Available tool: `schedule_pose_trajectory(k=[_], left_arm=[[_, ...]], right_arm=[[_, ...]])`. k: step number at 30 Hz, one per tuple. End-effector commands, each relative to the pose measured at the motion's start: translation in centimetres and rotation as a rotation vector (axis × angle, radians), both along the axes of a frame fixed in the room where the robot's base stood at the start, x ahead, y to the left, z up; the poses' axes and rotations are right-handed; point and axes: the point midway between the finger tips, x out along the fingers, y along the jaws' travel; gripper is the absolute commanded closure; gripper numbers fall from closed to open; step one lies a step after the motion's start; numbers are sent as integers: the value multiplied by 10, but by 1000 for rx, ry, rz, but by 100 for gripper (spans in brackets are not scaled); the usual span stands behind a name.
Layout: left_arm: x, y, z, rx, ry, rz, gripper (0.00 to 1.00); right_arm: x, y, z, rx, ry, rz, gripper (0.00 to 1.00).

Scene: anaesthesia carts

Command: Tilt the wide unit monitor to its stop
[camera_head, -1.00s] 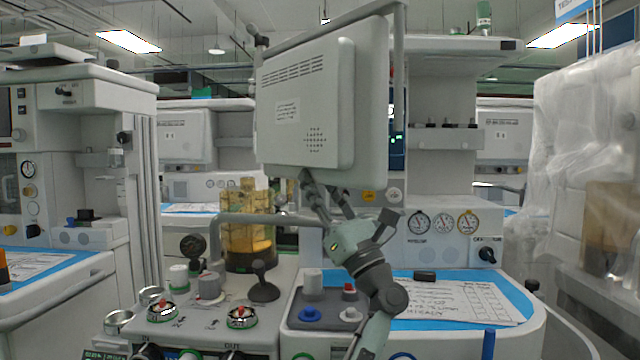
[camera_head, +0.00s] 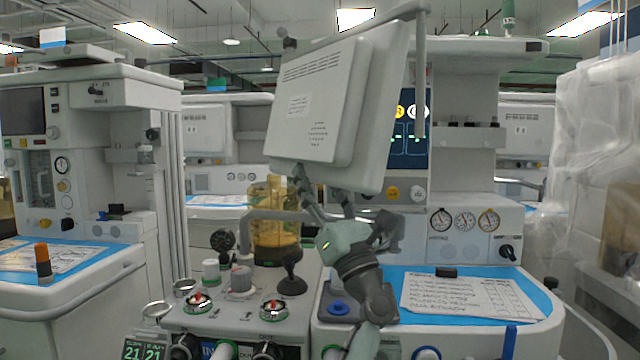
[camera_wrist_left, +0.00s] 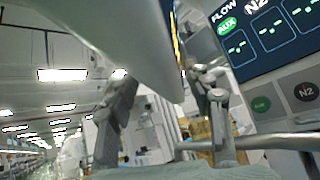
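The wide unit monitor (camera_head: 320,105) shows its pale back in the head view, leaning, with its lower edge toward the lower left. It also fills the upper middle of the left wrist view (camera_wrist_left: 130,40), seen edge-on. My left gripper (camera_head: 322,188) is at the monitor's bottom edge, its fingers spread. In the left wrist view the fingers stand on either side of that edge, with visible gaps. I cannot tell whether either finger touches it. The monitor's front is hidden in the head view. My right gripper is not in view.
A grey rail (camera_head: 422,75) runs beside the monitor. A screen with readouts (camera_head: 410,130) is behind it. Below are a worktop with knobs (camera_head: 197,303), an amber canister (camera_head: 275,235) and a paper sheet (camera_head: 470,297). A plastic-draped unit (camera_head: 590,150) stands at the right.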

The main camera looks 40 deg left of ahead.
Motion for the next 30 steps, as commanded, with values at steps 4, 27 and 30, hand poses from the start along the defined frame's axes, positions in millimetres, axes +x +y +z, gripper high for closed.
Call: schedule_pose_trajectory(k=[4,27,30], left_arm=[[1,0,-2,0,4,-1,48],[-28,-72,-79,0,7,-3,48],[-31,-76,-84,-1,5,-2,48]], right_arm=[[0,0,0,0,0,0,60],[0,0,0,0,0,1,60],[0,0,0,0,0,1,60]])
